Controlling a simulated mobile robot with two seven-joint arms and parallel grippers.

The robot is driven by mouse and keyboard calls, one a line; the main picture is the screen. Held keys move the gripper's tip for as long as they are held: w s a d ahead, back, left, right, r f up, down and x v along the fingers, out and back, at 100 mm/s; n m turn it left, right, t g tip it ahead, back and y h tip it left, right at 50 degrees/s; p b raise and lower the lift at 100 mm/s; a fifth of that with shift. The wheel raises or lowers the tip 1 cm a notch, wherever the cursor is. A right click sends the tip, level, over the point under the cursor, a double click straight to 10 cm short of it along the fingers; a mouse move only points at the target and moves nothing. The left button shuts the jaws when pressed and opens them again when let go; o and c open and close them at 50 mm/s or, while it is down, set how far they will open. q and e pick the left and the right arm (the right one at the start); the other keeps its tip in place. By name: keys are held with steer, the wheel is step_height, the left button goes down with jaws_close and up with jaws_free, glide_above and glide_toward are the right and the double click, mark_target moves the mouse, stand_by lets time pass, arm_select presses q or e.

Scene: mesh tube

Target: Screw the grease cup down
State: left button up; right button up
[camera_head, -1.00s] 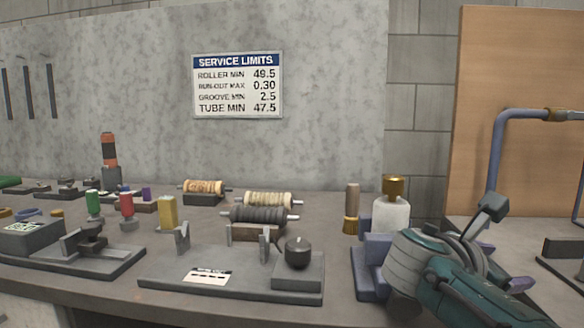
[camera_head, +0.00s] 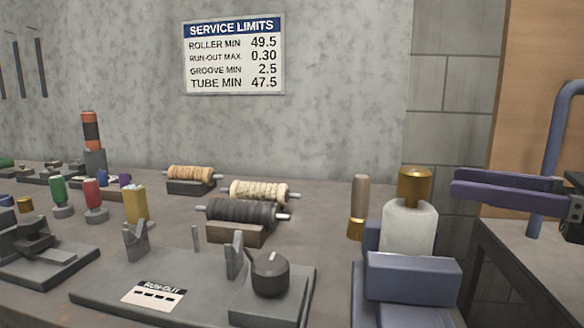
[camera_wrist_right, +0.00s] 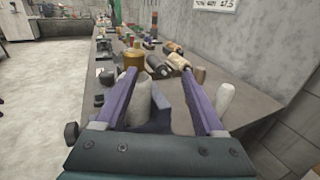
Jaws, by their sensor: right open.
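The grease cup appears to be the brass cap (camera_head: 415,187) on top of a rounded white body (camera_head: 408,229), upright at a blue-grey block fixture (camera_head: 412,278) at the right end of the bench. My right gripper (camera_head: 456,184) is open, with its purple fingers level and pointing left, just right of the cap at about its height. In the right wrist view the fingers (camera_wrist_right: 159,72) are spread, and the brass cap (camera_wrist_right: 134,59) shows near the left fingertip. I cannot tell whether they touch. My left gripper is not in view.
A wooden-handled brass-ended tool (camera_head: 359,208) stands left of the cap. A run-out stand (camera_head: 205,293) with a dark knob (camera_head: 270,274) is in front, and rollers (camera_head: 243,212) lie behind it. A blue pipe (camera_head: 551,150) rises at the right.

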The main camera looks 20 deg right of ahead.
mark_target(414, 184)
steer(key=w+a+n+g+y, duration=0.1)
steer(key=w+a+n+y, duration=0.1)
steer(key=w+a, duration=0.3)
steer(key=a, duration=0.4)
steer(key=shift+a+r+g, duration=0.15)
steer(key=shift+r+g, duration=0.15)
steer(key=shift+r, duration=0.05)
steer(key=shift+w, duration=0.1)
jaws_close()
stand_by(0.4)
